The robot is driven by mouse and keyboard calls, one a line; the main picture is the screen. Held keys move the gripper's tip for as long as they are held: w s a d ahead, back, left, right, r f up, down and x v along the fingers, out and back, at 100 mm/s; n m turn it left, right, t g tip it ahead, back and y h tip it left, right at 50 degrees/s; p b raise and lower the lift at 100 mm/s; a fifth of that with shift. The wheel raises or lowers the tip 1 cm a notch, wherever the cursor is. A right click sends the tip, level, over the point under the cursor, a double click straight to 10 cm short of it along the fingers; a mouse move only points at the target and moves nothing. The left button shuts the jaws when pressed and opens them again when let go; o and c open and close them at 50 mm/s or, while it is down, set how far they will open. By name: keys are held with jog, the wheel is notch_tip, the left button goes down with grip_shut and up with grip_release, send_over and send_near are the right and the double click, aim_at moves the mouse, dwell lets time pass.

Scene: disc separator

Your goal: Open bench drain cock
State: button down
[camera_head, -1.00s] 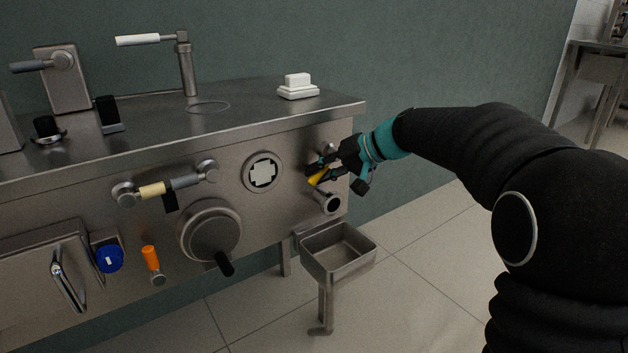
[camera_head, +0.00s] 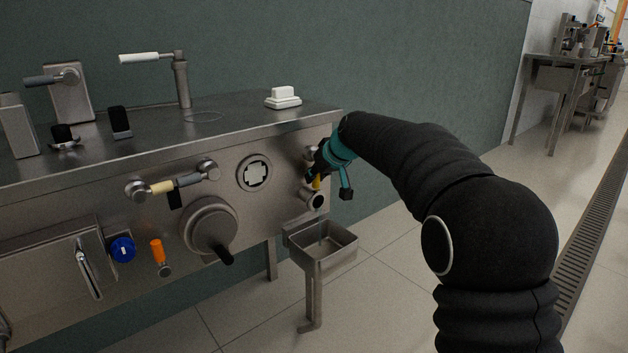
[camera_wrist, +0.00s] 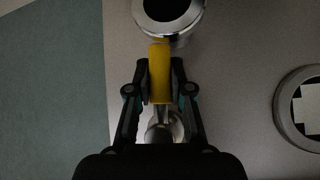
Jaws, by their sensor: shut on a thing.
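The bench drain cock has a yellow handle (camera_head: 316,184) on the right end of the bench's front panel, just above a round steel outlet (camera_head: 316,201). My gripper (camera_head: 313,176) is at the handle, partly hiding it in the head view. In the wrist view, the yellow handle (camera_wrist: 160,75) lies lengthwise between the two black fingers of my gripper (camera_wrist: 160,72), which is shut on it. The handle's end points toward the outlet ring (camera_wrist: 168,18). A steel stem (camera_wrist: 162,128) shows at the handle's other end.
A steel basin (camera_head: 322,243) on a post stands below the outlet. A round port with a white cross (camera_head: 255,173) and a large black-handled knob (camera_head: 210,228) are to the left. A white block (camera_head: 283,97) sits on the bench top.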

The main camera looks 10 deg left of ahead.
jog(key=shift+w+d, duration=0.2)
dwell(0.3)
jog(key=c, duration=1)
grip_release()
jog(key=shift+c, duration=0.2)
jog(key=shift+s, duration=0.1)
jog(key=v, duration=1.1)
jog(key=shift+s+r, duration=0.25)
jog(key=shift+s, duration=0.2)
